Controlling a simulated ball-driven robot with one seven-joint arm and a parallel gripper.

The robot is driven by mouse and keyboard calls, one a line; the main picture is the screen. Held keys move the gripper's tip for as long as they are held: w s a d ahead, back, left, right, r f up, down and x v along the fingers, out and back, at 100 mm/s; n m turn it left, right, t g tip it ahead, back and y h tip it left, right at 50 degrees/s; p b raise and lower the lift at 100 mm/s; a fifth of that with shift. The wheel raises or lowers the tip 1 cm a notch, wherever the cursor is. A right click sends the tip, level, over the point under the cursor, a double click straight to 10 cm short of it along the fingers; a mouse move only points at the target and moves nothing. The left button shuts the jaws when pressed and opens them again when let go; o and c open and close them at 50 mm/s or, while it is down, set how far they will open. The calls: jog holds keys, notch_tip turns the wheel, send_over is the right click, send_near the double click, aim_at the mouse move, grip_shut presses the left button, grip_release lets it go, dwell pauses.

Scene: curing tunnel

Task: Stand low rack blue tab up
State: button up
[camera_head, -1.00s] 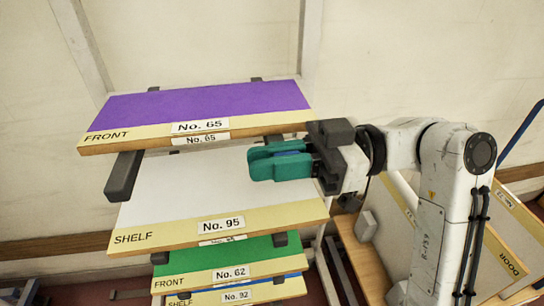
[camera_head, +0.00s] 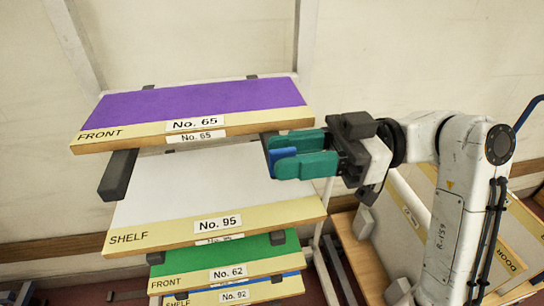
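A blue tab (camera_head: 283,156) shows at the tips of my gripper (camera_head: 300,155), near the right edge of the rack, just below the top board. It partly shows between and past the green fingertips. My gripper comes in from the right, and its two green fingers stand apart with the tab between their ends. The fingers hide part of the tab and its mount, so I cannot tell its exact tilt. The rack's dark left support arm (camera_head: 118,175) sticks out under the purple board.
The purple board No. 65 (camera_head: 200,99) lies above the white board No. 95 (camera_head: 165,190). Green board No. 62 (camera_head: 222,254) and board No. 92 (camera_head: 205,297) lie lower. Door panels (camera_head: 420,215) lean at the right. Bare wall stands behind.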

jog(key=v, duration=0.7)
jog(key=shift+d+b, duration=0.25)
jog(key=shift+b, duration=0.2)
jog(key=shift+w, duration=0.1)
